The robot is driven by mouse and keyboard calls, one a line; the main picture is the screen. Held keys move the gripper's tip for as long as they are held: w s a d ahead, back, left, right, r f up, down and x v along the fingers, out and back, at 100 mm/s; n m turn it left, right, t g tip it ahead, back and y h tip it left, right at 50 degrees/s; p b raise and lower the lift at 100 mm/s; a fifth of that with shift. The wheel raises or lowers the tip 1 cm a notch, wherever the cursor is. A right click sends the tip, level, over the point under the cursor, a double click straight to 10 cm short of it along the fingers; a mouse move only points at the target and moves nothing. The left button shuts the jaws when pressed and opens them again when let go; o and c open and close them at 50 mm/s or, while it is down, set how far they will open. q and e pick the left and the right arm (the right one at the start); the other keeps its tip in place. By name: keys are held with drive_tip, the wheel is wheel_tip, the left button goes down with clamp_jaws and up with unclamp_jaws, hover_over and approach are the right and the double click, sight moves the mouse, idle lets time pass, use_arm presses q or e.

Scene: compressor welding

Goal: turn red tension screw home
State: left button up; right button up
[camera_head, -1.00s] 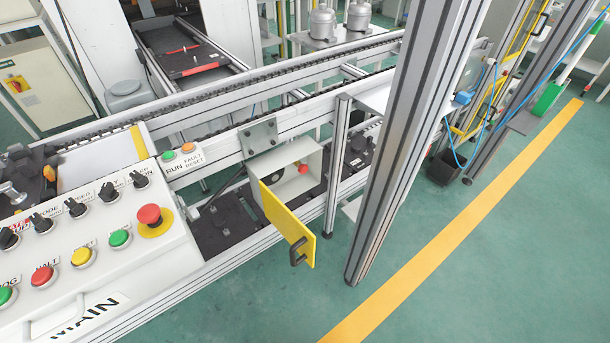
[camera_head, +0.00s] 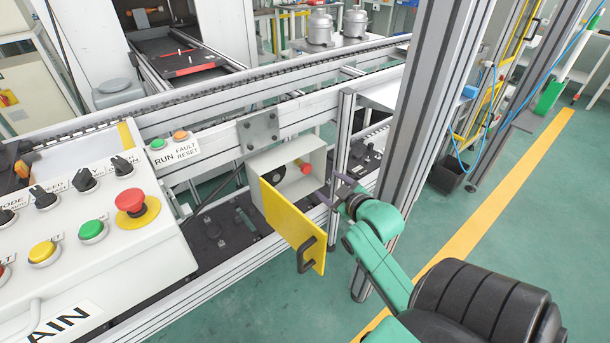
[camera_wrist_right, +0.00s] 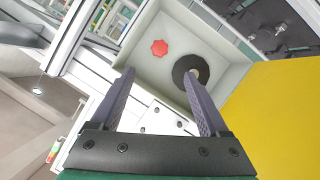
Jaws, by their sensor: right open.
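The red tension screw (camera_head: 304,167) is a small red knob inside an open white box (camera_head: 318,158) fixed to the conveyor frame. The box's yellow door (camera_head: 290,226) hangs open toward the front. In the right wrist view the screw (camera_wrist_right: 159,48) is a red lobed knob on the box's back wall, left of a black round part (camera_wrist_right: 191,71). My right gripper (camera_head: 332,190) is at the right side of the box opening. In its wrist view the gripper (camera_wrist_right: 160,90) has its fingers apart with nothing between them, and the screw lies beyond the tips. My left gripper is not in view.
A control panel (camera_head: 100,262) with buttons and a red emergency stop fills the lower left. A tall aluminium post (camera_head: 428,110) stands right of the box, close to my right arm. A thinner post (camera_head: 340,130) stands beside the box.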

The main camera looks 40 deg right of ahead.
sight(308, 170)
drive_tip(key=b+x, duration=0.1)
drive_tip(key=x, duration=1.2)
drive_tip(key=shift+w+d+f+b, duration=0.1)
drive_tip(key=shift+w+f+b, duration=0.1)
drive_tip(key=shift+b, duration=0.2)
drive_tip(key=shift+r, duration=0.1)
drive_tip(key=shift+c, duration=0.3)
clamp_jaws()
